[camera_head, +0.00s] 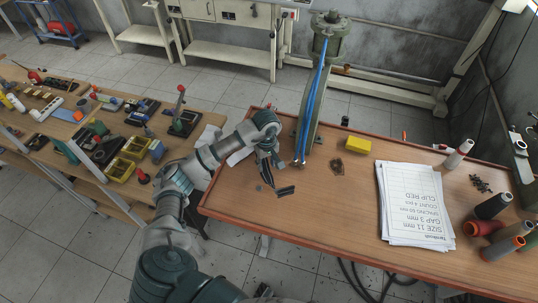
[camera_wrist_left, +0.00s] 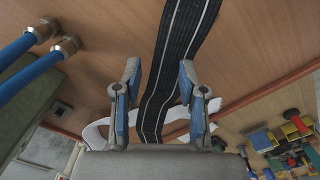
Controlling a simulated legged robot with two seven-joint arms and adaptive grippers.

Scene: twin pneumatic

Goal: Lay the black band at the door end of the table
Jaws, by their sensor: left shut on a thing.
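The black band (camera_wrist_left: 183,50) with pale lines along it runs between the fingers of my left gripper (camera_wrist_left: 159,72) in the left wrist view. It extends away over the wooden table (camera_wrist_left: 110,40). In the head view my left gripper (camera_head: 270,172) is low over the left part of the table (camera_head: 330,215), shut on the band. A short dark piece (camera_head: 286,190), which looks like the band's end, shows beside the fingertips. The rest of the band is mostly hidden by the gripper and arm. My right gripper is not in view.
A green post with blue hoses (camera_head: 313,95) stands just behind the gripper. A yellow block (camera_head: 356,146), paper sheets (camera_head: 415,205) and several thread spools (camera_head: 492,206) lie to the right. A cluttered bench (camera_head: 110,150) is at the left. The table's front middle is clear.

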